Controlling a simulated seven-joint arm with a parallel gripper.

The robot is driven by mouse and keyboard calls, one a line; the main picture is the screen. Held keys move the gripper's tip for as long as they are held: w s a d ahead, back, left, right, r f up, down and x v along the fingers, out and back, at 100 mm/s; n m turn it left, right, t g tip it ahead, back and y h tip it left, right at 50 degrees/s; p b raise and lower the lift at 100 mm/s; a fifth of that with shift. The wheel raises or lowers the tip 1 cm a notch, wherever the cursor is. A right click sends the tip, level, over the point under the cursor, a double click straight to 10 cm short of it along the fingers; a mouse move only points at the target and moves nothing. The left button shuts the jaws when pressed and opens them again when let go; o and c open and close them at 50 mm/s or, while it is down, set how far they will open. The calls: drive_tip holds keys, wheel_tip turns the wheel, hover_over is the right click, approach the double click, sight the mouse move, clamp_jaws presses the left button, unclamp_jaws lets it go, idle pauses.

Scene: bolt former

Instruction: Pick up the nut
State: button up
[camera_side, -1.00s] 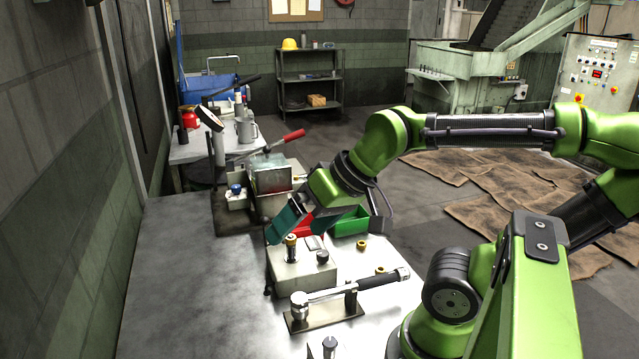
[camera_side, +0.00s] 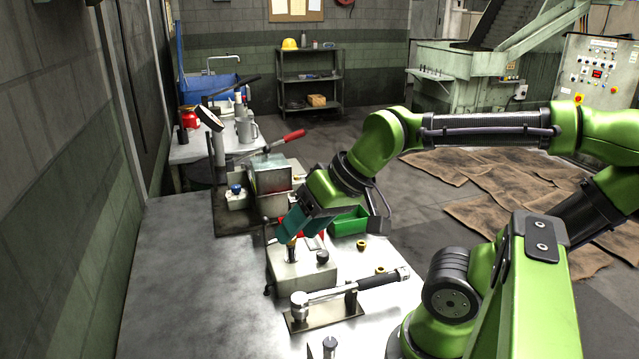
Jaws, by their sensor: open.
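My gripper (camera_side: 292,230) points down and to the left, with its teal fingers right over the post on a light metal block (camera_side: 305,274). The fingers are open. A brass-coloured piece (camera_side: 292,249), perhaps a nut, shows on the post just below the fingertips, partly hidden by them. Whether the fingers reach around it I cannot tell. Two brass nuts lie loose on the metal table, a farther nut (camera_side: 361,245) and a nearer nut (camera_side: 379,271), both to the right of the block and apart from my gripper.
A green bin (camera_side: 350,222) stands behind the nuts, and a red bin (camera_side: 316,238) is partly hidden by my gripper. A torque wrench (camera_side: 345,290) lies on a stand in front. A press with a red-handled lever (camera_side: 287,140) stands farther back. The table's left side (camera_side: 190,270) is clear.

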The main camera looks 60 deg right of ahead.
drive_tip(key=w+d+r+m+g+h, duration=0.15)
drive_tip(key=w+d+m+g, duration=0.4)
drive_tip(key=m, duration=0.75)
drive_tip(key=w+d+r+m+g+h, duration=0.1)
drive_tip(key=w+d+r+m+g, duration=0.1)
drive_tip(key=w+d+m, duration=0.65)
drive_tip(key=s+f+m, duration=0.1)
drive_tip(key=f, duration=0.2)
drive_tip(key=f+m, duration=0.1)
drive_tip(key=f, duration=0.3)
drive_tip(key=s+f+m, duration=0.1)
drive_tip(key=f+m, duration=0.1)
drive_tip(key=f, duration=0.2)
drive_tip(key=shift+s+f+y, duration=0.2)
drive_tip(key=shift+s+y, duration=0.05)
drive_tip(key=shift+s, duration=0.1)
drive_tip(key=shift+s+d+f, duration=0.1)
drive_tip(key=shift+s+f, duration=0.05)
drive_tip(key=shift+f, duration=1.25)
drive_tip(key=shift+s+d+f, duration=0.1)
drive_tip(key=shift+f, duration=1.25)
drive_tip(key=shift+c, duration=0.3)
clamp_jaws()
